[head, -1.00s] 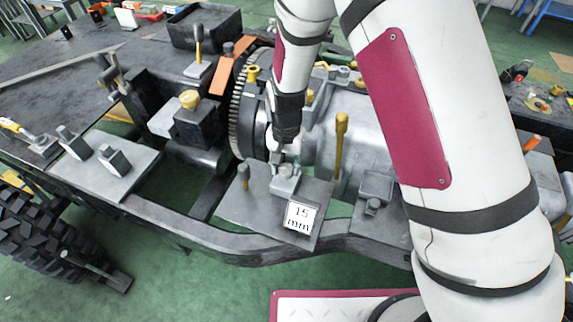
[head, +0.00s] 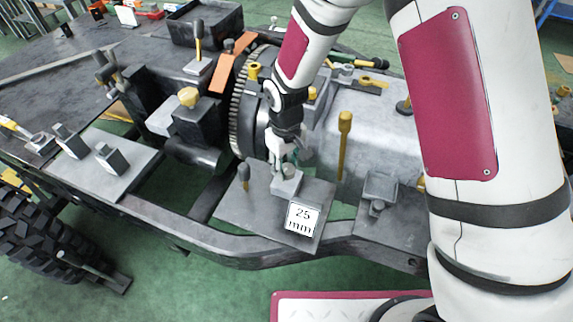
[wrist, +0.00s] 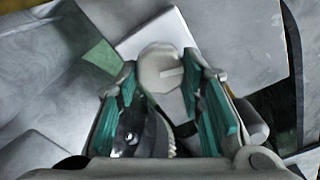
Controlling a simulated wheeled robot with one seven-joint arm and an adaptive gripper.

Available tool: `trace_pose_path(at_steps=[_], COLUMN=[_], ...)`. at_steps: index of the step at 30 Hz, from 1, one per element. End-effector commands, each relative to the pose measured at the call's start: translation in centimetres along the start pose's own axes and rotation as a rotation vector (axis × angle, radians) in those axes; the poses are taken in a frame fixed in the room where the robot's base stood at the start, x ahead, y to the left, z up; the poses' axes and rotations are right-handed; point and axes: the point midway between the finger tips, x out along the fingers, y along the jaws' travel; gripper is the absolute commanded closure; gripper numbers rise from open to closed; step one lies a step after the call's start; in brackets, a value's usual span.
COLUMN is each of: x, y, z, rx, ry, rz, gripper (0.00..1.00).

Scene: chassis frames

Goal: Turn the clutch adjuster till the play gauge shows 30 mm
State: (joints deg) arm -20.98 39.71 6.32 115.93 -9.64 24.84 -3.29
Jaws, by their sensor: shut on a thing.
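The play gauge (head: 302,219) is a white plate reading 25 mm, on the front of a grey plate (head: 318,196) on the chassis frame. The clutch adjuster (wrist: 158,68) is a pale round knob with a slot, on a light grey block (head: 286,184) just behind the gauge. My gripper (head: 284,166) comes down on the adjuster from above. In the wrist view its green-padded fingers (wrist: 166,100) stand on either side of the knob, shut on it. In the head view the fingers partly hide the knob.
A yellow-topped lever (head: 344,145) stands upright right of my gripper. A short grey peg (head: 244,177) stands to its left on the same plate. The toothed flywheel (head: 237,112) is close behind left. A grey switch block (head: 380,188) sits to the right.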

Motion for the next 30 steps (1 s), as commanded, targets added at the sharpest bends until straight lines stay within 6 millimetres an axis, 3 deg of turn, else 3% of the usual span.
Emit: trace_pose_path(at_steps=[18,30], x=[0.01,-0.01], y=[-0.22,-0.30], z=[0.01,0.08], rx=[-0.563,-0.777], ry=[0.002,0.001], rz=[0.000,0.000], gripper=[0.93,0.93])
